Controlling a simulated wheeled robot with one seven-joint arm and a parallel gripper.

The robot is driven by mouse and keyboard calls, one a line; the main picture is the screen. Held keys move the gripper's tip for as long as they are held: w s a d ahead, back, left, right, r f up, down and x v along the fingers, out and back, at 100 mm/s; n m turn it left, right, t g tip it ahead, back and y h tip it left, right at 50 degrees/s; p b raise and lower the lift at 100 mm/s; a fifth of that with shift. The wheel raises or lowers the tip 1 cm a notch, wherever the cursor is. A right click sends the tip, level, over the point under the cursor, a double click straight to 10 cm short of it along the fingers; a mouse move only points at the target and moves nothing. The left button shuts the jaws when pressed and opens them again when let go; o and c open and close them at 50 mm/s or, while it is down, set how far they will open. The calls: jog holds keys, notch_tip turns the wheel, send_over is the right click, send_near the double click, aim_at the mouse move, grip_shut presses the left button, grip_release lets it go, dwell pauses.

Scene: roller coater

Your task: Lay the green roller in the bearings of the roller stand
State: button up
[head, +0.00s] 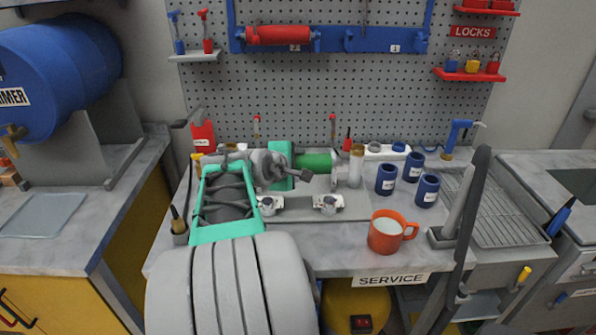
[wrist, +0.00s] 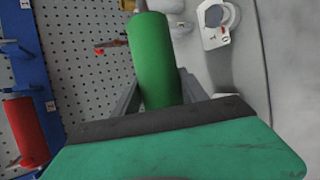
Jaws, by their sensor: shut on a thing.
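The green roller (head: 315,161) is in my gripper (head: 295,170), held above and behind the roller stand (head: 298,208). In the wrist view the roller (wrist: 155,58) runs away from the camera, with the grey fingers of my gripper (wrist: 158,92) on both sides of it. The roller's left part is hidden by my gripper in the head view. The stand has a left bearing (head: 268,205) and a right bearing (head: 327,204), both with no roller in them. One bearing also shows in the wrist view (wrist: 216,27), to the right of the roller.
An orange mug (head: 387,232) stands at the bench front, right of the stand. Several blue cups (head: 386,180) stand behind it. A wire rack (head: 497,207) lies at right. A red roller (head: 278,34) hangs in a blue wall rack (head: 338,42).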

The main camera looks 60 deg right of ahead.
jog(key=w+d+f+b, duration=0.1)
jog(key=w+d+f, duration=0.2)
jog(key=d, duration=0.4)
jog(key=shift+w+d+f+b, duration=0.25)
jog(key=shift+w+f+b, duration=0.1)
jog(key=shift+w+b, duration=0.1)
jog(key=shift+a+f, duration=0.15)
jog(key=shift+f, duration=0.4)
dwell(1.2)
jog(key=o, duration=1.3)
jog(key=shift+o, duration=0.3)
jog(key=shift+f, duration=0.1)
